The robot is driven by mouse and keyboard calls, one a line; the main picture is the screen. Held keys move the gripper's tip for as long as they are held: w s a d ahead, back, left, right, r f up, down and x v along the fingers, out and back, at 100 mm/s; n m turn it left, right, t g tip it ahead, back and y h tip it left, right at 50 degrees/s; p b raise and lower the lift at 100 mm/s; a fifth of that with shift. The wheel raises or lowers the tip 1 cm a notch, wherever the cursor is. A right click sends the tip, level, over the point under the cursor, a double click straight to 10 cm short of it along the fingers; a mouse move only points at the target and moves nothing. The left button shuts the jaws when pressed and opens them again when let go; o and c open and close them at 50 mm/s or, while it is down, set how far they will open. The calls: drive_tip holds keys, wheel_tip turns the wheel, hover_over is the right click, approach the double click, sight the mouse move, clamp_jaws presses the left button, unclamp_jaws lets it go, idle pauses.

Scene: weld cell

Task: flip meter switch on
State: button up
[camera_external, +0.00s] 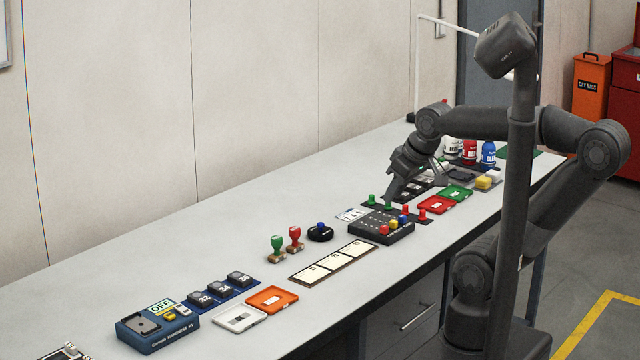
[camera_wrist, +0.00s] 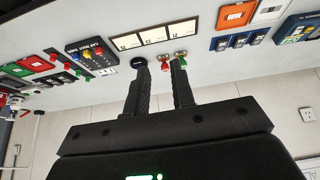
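The meter (camera_external: 150,335) is a blue box at the near left end of the bench. It has a dark top panel, a yellow switch part (camera_external: 169,316) and a sign reading OFF (camera_external: 160,305) beside it. In the wrist view a blue box that looks like the meter (camera_wrist: 298,28) is partly cut off at the upper right. My gripper (camera_external: 392,192) is far from it, over the bench near the dark peg box. In the wrist view my gripper's two fingers (camera_wrist: 160,65) are apart with nothing between them.
A dark box with coloured pegs (camera_external: 372,229) stands near my gripper. Green and red stamps (camera_external: 278,247), a black round pad (camera_external: 320,234), a card strip (camera_external: 331,264), an orange tray (camera_external: 272,299) and numbered blocks (camera_external: 221,289) lie toward the meter. The bench's back left is clear.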

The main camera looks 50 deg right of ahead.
drive_tip(key=w+a+r+n, duration=0.1)
drive_tip(key=w+a+n, duration=0.1)
drive_tip(key=w+n, duration=0.1)
drive_tip(key=w+a+r+n, duration=0.2)
drive_tip(key=w+n, duration=0.1)
drive_tip(key=w+a+r+n+g, duration=0.1)
drive_tip(key=w+a+n, duration=0.1)
drive_tip(key=w+n, duration=0.1)
drive_tip(key=shift+w+a+r, duration=0.15)
drive_tip(key=shift+a+r, duration=0.05)
drive_tip(key=shift+a, duration=0.15)
clamp_jaws()
drive_tip(key=w+a+n+g, duration=0.1)
drive_tip(key=w+a+n, duration=0.85)
drive_tip(key=a, duration=0.25)
drive_tip(key=w+a+f+n, duration=0.2)
drive_tip(key=a+n, duration=0.3)
drive_tip(key=a, duration=0.3)
drive_tip(key=w+a+f+n+g, duration=0.1)
drive_tip(key=a+f+n, duration=0.2)
drive_tip(key=a+n, duration=0.3)
drive_tip(key=w+a+f+n+g, duration=0.1)
drive_tip(key=w+a+f+n, duration=0.1)
drive_tip(key=a+n, duration=0.4)
drive_tip(key=a+f, duration=0.1)
drive_tip(key=a, duration=0.4)
drive_tip(key=shift+w+f, duration=0.3)
drive_tip(key=shift+w, duration=0.05)
